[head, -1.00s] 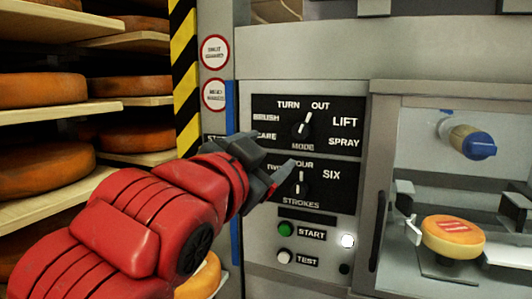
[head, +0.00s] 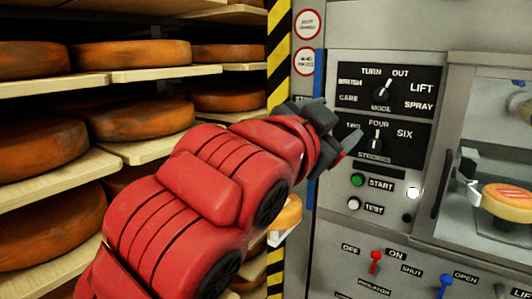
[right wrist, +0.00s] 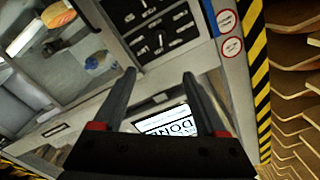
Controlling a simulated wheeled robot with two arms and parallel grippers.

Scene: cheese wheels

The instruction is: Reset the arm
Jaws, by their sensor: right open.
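My right gripper (head: 343,128) is at the end of a red arm reaching up from the lower left in the head view. Its dark fingers are open and empty, in front of the left edge of the control panel (head: 340,165). One fingertip overlaps the TWO label, left of the STROKES knob (head: 375,142); contact cannot be told. The right wrist view also shows the fingers (right wrist: 159,74) spread, with nothing between them. The MODE knob (head: 383,89) sits above. My left gripper is not in view.
Shelves (head: 130,151) of orange cheese wheels (head: 145,120) fill the left. A striped post (head: 278,50) separates them from the machine. A windowed chamber at right holds a labelled cheese wheel (head: 510,205). Red (head: 376,262) and blue (head: 445,286) switches sit below. The right wrist view shows a DONE display (right wrist: 178,122).

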